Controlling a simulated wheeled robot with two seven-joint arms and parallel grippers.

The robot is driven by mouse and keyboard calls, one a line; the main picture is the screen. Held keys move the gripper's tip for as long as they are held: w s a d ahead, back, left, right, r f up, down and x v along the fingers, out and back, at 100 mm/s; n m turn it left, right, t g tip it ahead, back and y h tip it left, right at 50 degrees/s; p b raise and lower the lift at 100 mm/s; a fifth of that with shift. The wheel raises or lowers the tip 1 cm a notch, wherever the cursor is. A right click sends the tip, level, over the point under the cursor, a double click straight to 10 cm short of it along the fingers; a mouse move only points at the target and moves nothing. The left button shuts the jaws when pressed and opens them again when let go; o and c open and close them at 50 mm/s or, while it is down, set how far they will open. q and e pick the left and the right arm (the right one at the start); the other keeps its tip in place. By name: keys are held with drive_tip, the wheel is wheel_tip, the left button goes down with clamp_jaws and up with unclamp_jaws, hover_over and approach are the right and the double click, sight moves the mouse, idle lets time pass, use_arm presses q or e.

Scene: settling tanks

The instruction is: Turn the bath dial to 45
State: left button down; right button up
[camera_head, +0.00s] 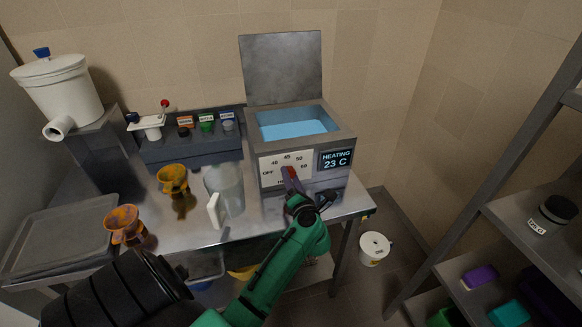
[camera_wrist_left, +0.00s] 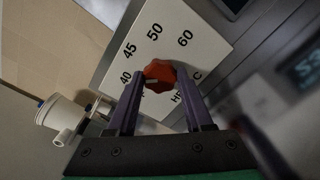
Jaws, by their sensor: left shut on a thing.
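The bath (camera_head: 345,141) is a grey box holding blue water, with its lid raised. Its white dial plate (camera_head: 272,163) reads OFF, 40, 45, 50 and 60, with a lower label partly hidden. The display (camera_head: 336,159) reads HEATING 23 C. My left gripper (camera_head: 290,176) is at the plate, shut on the red dial (camera_wrist_left: 160,72). In the left wrist view the gripper (camera_wrist_left: 159,78) has one dark finger on each side of the dial. A pale mark on the dial faces the lower left, on the 40 and OFF side; its exact setting is unclear. My right gripper is not in view.
A clear jug (camera_head: 229,185) stands left of the bath, near my arm. Shelves (camera_head: 520,225) stand at right.

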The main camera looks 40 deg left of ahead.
use_arm(q)
drive_tip(key=m+p, duration=0.4)
drive_tip(key=shift+r+m+p, duration=0.15)
drive_tip(key=shift+m+p, duration=0.15)
drive_tip(key=shift+f+m+p, duration=0.25)
drive_tip(key=shift+m+p, duration=0.95)
drive_tip(key=shift+m, duration=0.4)
drive_tip(key=shift+c, duration=1.5)
unclamp_jaws()
